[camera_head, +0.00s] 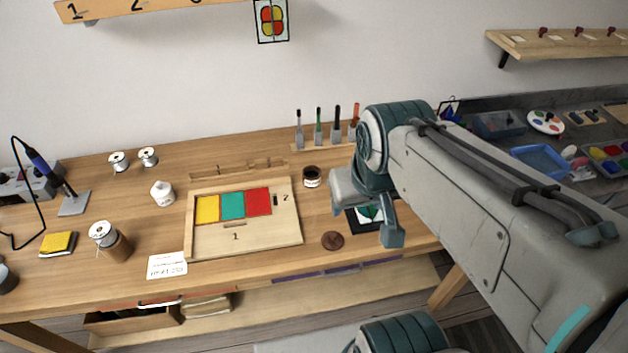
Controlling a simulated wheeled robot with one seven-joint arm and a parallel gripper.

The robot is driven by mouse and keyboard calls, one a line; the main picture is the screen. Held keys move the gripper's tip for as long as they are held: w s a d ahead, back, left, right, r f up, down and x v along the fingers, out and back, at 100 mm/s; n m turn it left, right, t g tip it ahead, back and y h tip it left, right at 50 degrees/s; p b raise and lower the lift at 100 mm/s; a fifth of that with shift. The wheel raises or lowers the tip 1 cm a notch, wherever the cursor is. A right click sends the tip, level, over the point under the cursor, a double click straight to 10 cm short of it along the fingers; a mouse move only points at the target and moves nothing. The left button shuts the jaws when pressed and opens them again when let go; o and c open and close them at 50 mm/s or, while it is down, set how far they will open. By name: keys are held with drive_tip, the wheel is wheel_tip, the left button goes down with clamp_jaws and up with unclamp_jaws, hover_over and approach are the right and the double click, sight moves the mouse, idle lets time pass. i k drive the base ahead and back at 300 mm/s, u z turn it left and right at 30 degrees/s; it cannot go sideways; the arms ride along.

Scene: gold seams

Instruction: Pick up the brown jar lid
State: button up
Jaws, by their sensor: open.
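The brown jar lid (333,240) is a small dark-brown disc lying flat on the wooden table, right of the wooden board and near the front edge. My gripper (388,238) hangs just right of the lid, above a dark-framed panel with a green and white pattern (369,214) that it partly covers. My gripper is open, and nothing shows between its fingers. It looks apart from the lid.
The wooden board (272,242) holds yellow, teal and red tiles. A small dark jar (312,177) stands behind the lid. Upright tools (319,130) stand at the back. A white card (167,265) lies front left. Bare table surrounds the lid.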

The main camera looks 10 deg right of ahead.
sight(331, 241)
drive_tip(key=z, duration=2.95)
drive_tip(key=k, duration=1)
drive_tip(key=u, duration=1.75)
